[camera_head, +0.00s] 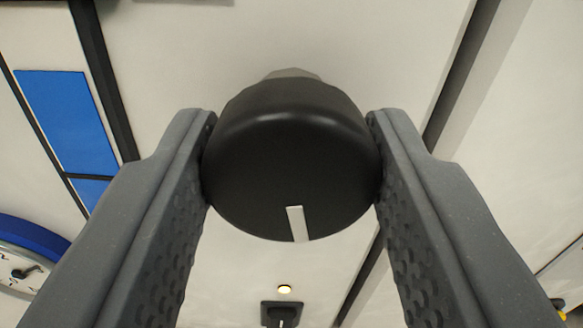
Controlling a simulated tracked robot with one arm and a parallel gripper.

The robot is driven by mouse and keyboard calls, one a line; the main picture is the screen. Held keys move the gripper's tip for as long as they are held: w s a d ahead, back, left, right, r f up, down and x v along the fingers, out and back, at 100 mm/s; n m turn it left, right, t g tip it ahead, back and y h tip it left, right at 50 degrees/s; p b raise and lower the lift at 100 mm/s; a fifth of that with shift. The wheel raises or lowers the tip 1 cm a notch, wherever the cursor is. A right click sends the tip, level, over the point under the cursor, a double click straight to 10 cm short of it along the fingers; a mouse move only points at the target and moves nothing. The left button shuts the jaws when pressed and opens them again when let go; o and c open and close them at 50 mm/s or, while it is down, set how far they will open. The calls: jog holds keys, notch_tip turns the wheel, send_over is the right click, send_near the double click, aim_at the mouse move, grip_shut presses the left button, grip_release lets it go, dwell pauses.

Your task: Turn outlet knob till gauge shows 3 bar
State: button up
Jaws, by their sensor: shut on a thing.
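A black round knob (285,140) with a white pointer mark fills the middle of the view. The mark sits at the lower edge of the knob's face, a little right of centre, and points down. My gripper (291,165) is shut on the knob, one grey finger touching each side. A grey fitting shows behind the knob's top edge. A round gauge (22,270) with a blue rim is cut off at the lower left. Only part of its white dial and dark pointer hub shows, so its reading cannot be told.
A pale panel lies behind the knob, crossed by dark strips. Blue rectangles (68,120) are on the left.

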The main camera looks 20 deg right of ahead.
jog(key=n+p, duration=0.2)
jog(key=n, duration=0.2)
jog(key=shift+f+n+p, duration=0.1)
jog(key=shift+n+p, duration=0.25)
jog(key=shift+n, duration=0.05)
dwell(0.4)
jog(key=o, duration=1)
jog(key=shift+w, duration=0.1)
jog(key=shift+c, duration=0.2)
jog(key=shift+s+a, duration=0.2)
jog(key=shift+s, duration=0.3)
jog(key=b+v, duration=0.2)
jog(key=v, duration=1)
jog(key=shift+s+b, duration=0.3)
jog(key=shift+s, duration=0.1)
